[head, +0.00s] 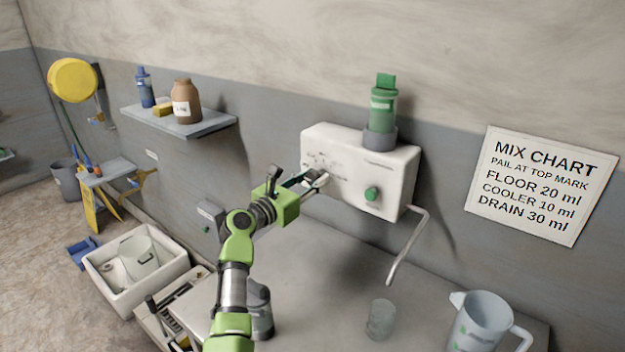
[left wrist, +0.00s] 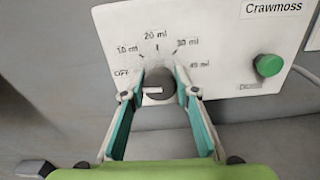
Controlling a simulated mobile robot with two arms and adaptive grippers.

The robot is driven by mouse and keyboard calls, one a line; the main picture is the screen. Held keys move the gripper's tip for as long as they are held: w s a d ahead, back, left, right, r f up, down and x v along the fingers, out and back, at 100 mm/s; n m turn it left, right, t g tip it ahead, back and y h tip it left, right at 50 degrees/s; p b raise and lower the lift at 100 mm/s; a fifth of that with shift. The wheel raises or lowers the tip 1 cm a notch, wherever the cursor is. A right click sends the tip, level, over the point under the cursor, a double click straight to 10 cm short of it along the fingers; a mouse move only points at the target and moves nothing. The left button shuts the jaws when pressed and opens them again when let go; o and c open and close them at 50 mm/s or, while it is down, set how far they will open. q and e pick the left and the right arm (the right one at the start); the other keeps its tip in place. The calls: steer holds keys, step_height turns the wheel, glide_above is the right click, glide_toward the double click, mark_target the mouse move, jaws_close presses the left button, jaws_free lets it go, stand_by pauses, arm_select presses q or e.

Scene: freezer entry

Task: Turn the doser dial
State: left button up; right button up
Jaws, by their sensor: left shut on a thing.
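The white doser box (head: 345,150) is on the wall, with a green bottle (head: 383,103) upside down on top. In the left wrist view its dark round dial (left wrist: 160,84) sits below a scale of OFF, 10, 20, 30 and 40 ml. A small pale strip shows low on the dial; I cannot tell which mark the dial points to. My left gripper (head: 313,181) is at the box's left front, its fingers closed on the dial from both sides, also in the left wrist view (left wrist: 158,92). A green button (left wrist: 268,65) is right of the dial. My right gripper is not in view.
A bent spout pipe (head: 409,245) hangs from the box above a clear cup (head: 381,318) on the grey counter. A measuring jug (head: 482,322) stands at right. A mix chart (head: 543,185) hangs on the wall. A sink (head: 130,275) is at lower left.

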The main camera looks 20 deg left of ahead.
arm_select(q)
steer(key=m+b, duration=0.1)
steer(key=m, duration=0.3)
steer(key=shift+f+m, duration=0.1)
steer(key=shift+m, duration=0.2)
steer(key=m+b, duration=0.1)
steer(key=m, duration=0.3)
steer(key=shift+m+b, duration=0.3)
steer(key=shift+b, duration=0.05)
steer(key=m+b, duration=0.2)
steer(key=m, duration=0.2)
steer(key=shift+f+m, duration=0.1)
steer(key=shift+m, duration=0.2)
steer(key=m+b, duration=0.2)
steer(key=m, duration=0.2)
steer(key=shift+m, duration=0.3)
steer(key=m+b, duration=0.2)
steer(key=m, duration=0.2)
steer(key=m+b, duration=0.2)
steer(key=m, duration=0.3)
steer(key=m+b, duration=0.1)
steer(key=m, duration=0.2)
steer(key=shift+m, duration=2.5)
